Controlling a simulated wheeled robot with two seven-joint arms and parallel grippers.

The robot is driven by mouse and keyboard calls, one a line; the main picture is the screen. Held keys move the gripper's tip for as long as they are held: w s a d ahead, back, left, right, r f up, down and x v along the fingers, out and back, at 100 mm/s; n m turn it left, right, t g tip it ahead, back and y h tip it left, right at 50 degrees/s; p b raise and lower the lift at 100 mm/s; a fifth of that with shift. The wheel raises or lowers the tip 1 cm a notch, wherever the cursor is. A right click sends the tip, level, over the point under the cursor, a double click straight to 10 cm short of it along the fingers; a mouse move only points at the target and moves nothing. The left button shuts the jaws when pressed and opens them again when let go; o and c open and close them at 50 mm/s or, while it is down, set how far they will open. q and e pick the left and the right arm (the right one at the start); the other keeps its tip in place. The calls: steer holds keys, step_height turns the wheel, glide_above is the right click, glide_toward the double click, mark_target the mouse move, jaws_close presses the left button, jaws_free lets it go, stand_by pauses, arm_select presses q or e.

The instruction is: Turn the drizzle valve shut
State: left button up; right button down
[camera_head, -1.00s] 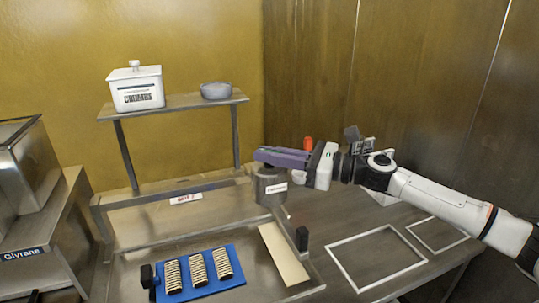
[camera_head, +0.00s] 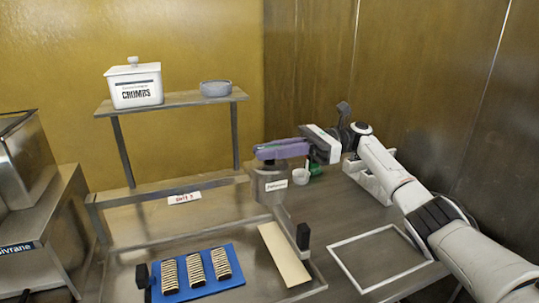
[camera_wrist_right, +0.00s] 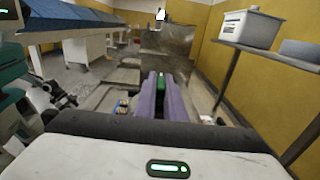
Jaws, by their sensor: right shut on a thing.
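A grey metal pot (camera_head: 268,187) with a white label stands at the back right corner of the tray. My right gripper (camera_head: 264,152) reaches in from the right, its purple fingers over the top of the pot. In the right wrist view the purple fingers (camera_wrist_right: 160,88) are close together with a small green part between them. My right gripper is shut on what I take to be the drizzle valve; the fingers hide most of it. I cannot tell how far the valve is turned. My left gripper is not in view.
A blue mat (camera_head: 204,276) with several striped bars lies in the metal tray. A shelf (camera_head: 180,104) behind bears a white lidded crumbs box (camera_head: 134,87) and a grey bowl (camera_head: 216,89). A white outlined rectangle (camera_head: 352,274) at right is empty.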

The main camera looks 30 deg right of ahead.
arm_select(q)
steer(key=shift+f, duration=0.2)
arm_select(e)
steer(key=shift+r+g, duration=0.1)
steer(key=shift+g, duration=0.2)
steer(key=c, duration=1.8)
jaws_free()
steer(key=shift+c, duration=0.2)
